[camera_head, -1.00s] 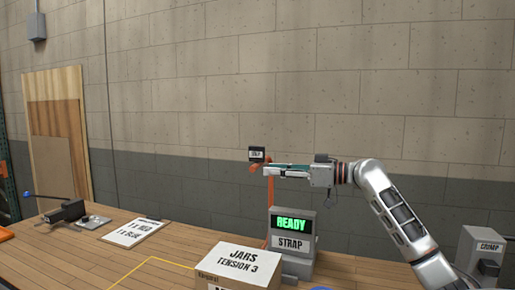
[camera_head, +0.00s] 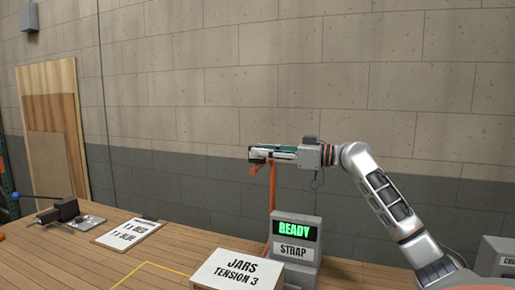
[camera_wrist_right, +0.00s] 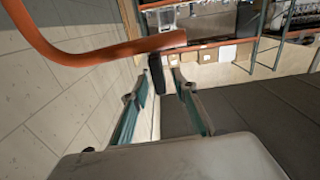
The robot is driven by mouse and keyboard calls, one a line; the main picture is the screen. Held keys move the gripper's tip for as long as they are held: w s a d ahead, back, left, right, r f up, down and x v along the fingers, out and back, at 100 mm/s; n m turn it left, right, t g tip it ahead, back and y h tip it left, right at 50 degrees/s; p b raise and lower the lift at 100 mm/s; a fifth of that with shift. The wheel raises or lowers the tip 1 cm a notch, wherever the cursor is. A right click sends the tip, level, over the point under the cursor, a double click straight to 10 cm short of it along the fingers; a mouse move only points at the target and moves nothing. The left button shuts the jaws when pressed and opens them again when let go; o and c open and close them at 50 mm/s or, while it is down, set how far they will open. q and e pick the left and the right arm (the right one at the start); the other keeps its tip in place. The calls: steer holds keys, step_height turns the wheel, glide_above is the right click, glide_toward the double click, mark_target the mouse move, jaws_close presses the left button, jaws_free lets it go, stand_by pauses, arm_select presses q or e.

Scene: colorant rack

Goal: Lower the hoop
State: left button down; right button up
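The orange hoop (camera_wrist_right: 140,45) is a bent tube crossing the top left of the right wrist view. Its orange upright (camera_head: 271,200) rises behind the strap machine (camera_head: 293,238) in the head view. A black piece (camera_wrist_right: 157,72) hangs at the end of the hoop tube. My right gripper (camera_head: 254,153) is level at the top of the upright and hides most of the hoop there. In the wrist view the right gripper (camera_wrist_right: 158,85) has its fingers apart, with the black piece between or just beyond their tips. Contact cannot be told. My left gripper is not in view.
The machine's screen reads READY. A box marked JARS TENSION 3 (camera_head: 238,270) stands in front of it on the wooden table (camera_head: 60,255). A paper card (camera_head: 127,233) and a dark device (camera_head: 62,210) lie at left. A grey unit (camera_head: 497,258) is at far right.

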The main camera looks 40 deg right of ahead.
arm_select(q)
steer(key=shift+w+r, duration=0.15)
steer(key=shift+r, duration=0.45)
arm_select(e)
steer(key=shift+x, duration=1.1)
jaws_close()
